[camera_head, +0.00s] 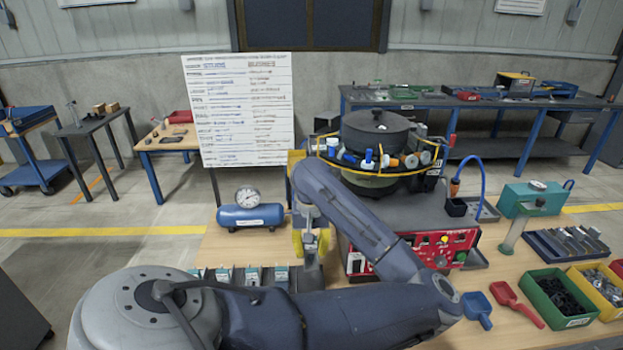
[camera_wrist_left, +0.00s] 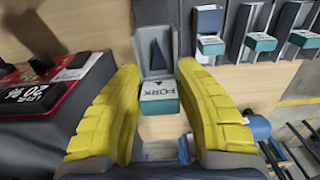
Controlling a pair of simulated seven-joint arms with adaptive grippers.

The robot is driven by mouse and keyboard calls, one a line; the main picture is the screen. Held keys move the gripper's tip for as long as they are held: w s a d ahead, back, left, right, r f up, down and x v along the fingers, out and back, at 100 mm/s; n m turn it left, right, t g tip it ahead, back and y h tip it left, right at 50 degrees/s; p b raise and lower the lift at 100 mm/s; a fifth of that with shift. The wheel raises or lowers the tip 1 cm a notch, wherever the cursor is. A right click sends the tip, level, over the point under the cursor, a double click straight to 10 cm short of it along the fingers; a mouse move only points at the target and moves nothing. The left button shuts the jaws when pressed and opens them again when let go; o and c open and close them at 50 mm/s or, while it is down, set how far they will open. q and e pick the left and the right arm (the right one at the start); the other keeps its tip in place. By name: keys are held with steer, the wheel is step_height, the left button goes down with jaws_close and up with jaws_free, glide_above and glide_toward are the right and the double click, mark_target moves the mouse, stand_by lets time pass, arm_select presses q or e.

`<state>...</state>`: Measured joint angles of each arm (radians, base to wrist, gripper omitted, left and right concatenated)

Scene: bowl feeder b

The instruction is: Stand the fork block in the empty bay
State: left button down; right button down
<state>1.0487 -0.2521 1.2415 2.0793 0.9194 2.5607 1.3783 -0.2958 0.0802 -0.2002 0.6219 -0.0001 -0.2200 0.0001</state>
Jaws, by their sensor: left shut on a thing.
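The fork block (camera_wrist_left: 158,88) is grey with a dark blue pointed mark and a teal base whose white label reads FORK. My left gripper (camera_wrist_left: 158,75) has its yellow fingers on either side of the block and is shut on it. In the head view my left gripper (camera_head: 311,243) points down at the table, with a grey part of the block (camera_head: 311,262) below it. Similar teal-labelled blocks (camera_wrist_left: 208,42) stand in a row alongside. I cannot make out the empty bay or whether the held block touches down. My right gripper is out of view.
The red-fronted bowl feeder (camera_head: 400,255) stands close right of the left gripper. A blue air tank (camera_head: 250,217) with a gauge is behind the row. My left arm hides the front of the table. Scoops (camera_head: 477,308) and a green bin (camera_head: 558,300) lie at right.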

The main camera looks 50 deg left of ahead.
mark_target(311, 283)
arm_select(q)
steer(key=shift+f, duration=5.55)
steer(key=shift+f, duration=0.15)
steer(key=c, duration=1)
jaws_free()
steer(key=shift+c, duration=0.2)
step_height(311, 283, up, 12)
steer(key=shift+r, duration=0.15)
